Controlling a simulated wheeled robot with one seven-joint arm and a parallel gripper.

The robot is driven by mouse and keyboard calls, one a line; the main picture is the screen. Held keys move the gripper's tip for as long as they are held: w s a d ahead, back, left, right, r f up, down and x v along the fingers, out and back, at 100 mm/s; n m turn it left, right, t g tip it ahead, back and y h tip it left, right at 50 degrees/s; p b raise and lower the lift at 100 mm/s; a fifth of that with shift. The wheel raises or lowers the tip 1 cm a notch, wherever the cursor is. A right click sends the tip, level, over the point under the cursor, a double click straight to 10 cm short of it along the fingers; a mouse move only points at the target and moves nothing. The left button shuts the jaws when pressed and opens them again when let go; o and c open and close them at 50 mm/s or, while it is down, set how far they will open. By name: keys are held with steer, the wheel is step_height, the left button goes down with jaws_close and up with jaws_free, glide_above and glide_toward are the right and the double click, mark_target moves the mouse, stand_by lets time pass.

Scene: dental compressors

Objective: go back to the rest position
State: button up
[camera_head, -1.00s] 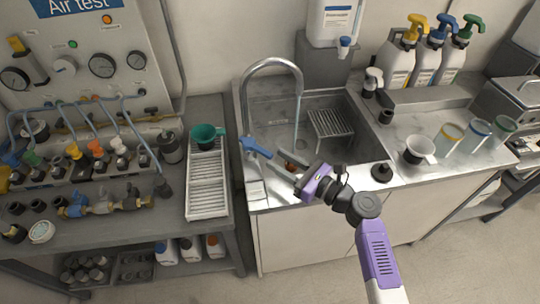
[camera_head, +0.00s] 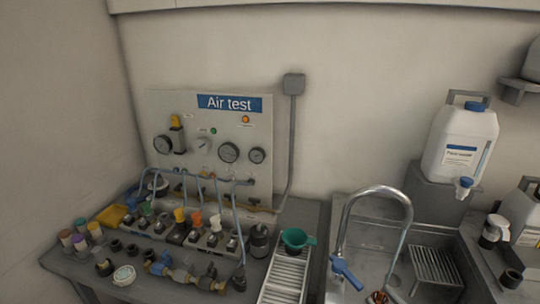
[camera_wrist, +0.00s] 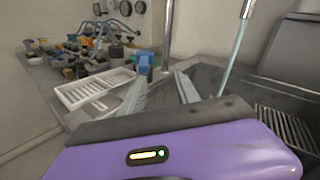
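My gripper (camera_wrist: 160,82) shows in the wrist view. Its two grey fingers stand apart with nothing visible between them. It is near the sink, with the blue tap lever (camera_wrist: 144,62) beyond the fingertips. In the head view my gripper and arm are out of the picture. There the tap (camera_head: 378,192) arches over the sink (camera_head: 372,240), with its blue lever (camera_head: 346,272) at the left. A pale streak hangs from the spout. A small reddish-brown thing (camera_head: 378,297) shows at the bottom edge; I cannot tell what it is.
A white canister (camera_head: 460,140) stands behind the sink.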

steer(key=shift+d+r+n+h, duration=0.1)
steer(key=shift+d+n+h, duration=0.7)
steer(key=shift+n+h, duration=0.25)
steer(key=s+n, duration=0.1)
steer(key=s+d+f+n+h, duration=0.1)
steer(key=n, duration=0.1)
steer(key=s+n+h, duration=0.1)
steer(key=shift+s+d+f+g+h, duration=0.2)
steer(key=shift+d+f+g+h, duration=0.05)
steer(key=shift+d+f+g, duration=0.1)
steer(key=s+n, duration=0.1)
steer(key=s+n+h, duration=0.1)
steer(key=s+n, duration=0.1)
steer(key=s+n+h, duration=0.1)
steer(key=shift+s+d+f+n, duration=0.15)
steer(key=shift+s+f+n, duration=0.15)
steer(key=shift+s, duration=0.1)
steer(key=s+a+r+n, duration=0.3)
steer(key=s+n, duration=0.3)
steer(key=s, duration=0.4)
steer(key=s+a+r+n, duration=0.3)
steer(key=s+a+n, duration=0.2)
steer(key=s, duration=0.4)
steer(key=s+a+r+n+g, duration=0.1)
steer(key=s+a+r+n, duration=0.2)
steer(key=s, duration=0.7)
steer(key=shift+s+a+r+n+y, duration=0.35)
steer(key=shift+a+n, duration=0.65)
steer(key=shift+n, duration=1.15)
